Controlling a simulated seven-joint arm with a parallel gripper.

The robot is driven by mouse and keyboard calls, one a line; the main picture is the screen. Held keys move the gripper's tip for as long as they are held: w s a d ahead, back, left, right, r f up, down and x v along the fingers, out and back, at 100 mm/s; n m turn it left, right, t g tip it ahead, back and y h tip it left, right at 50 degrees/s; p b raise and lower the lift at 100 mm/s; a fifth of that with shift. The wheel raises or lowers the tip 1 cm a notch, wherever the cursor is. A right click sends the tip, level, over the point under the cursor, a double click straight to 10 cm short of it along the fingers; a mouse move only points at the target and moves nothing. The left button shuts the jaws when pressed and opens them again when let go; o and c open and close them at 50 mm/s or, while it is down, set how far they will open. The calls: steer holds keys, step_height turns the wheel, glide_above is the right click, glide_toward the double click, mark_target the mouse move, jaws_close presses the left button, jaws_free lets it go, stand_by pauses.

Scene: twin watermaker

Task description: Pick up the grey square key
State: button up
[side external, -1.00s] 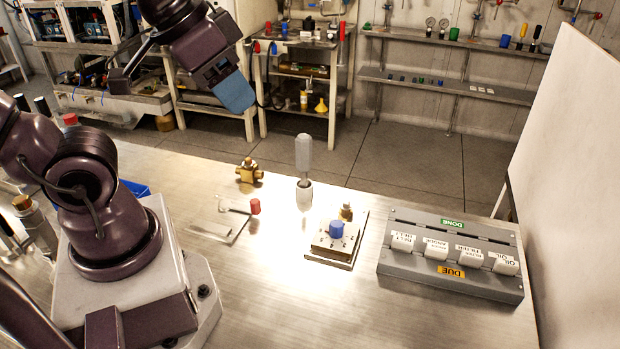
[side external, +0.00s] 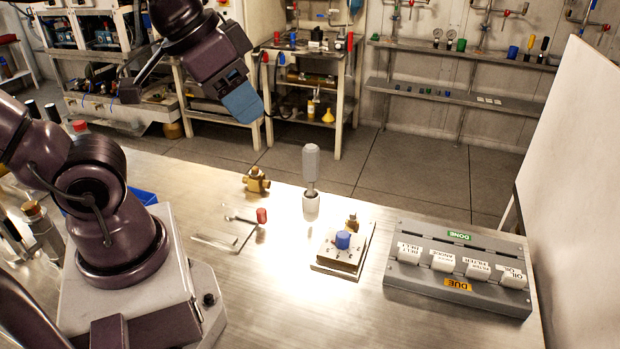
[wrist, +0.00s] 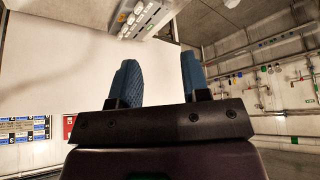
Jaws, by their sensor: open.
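No thing in view is plainly a grey square key. A grey-handled tool (side external: 311,165) stands upright in a pale cup-like holder (side external: 311,204) near the table's back edge, its lower end hidden. A thin metal frame with a rod (side external: 236,238) lies to its left, with a red knob (side external: 262,215) at one end. I cannot tell whether either includes the key. My gripper (side external: 243,103) is raised above and behind the table, apart from everything. The wrist view shows its two blue fingers (wrist: 160,80) spread, with nothing between them.
A plate with a blue knob (side external: 343,240) and a grey panel with white tags (side external: 460,268) stand on the right. A brass valve (side external: 256,180) is at the back edge. A white board (side external: 585,170) rises at the far right. The front middle of the table (side external: 300,310) is bare.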

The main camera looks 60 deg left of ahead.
steer(key=shift+o, duration=0.4)
steer(key=o, duration=0.3)
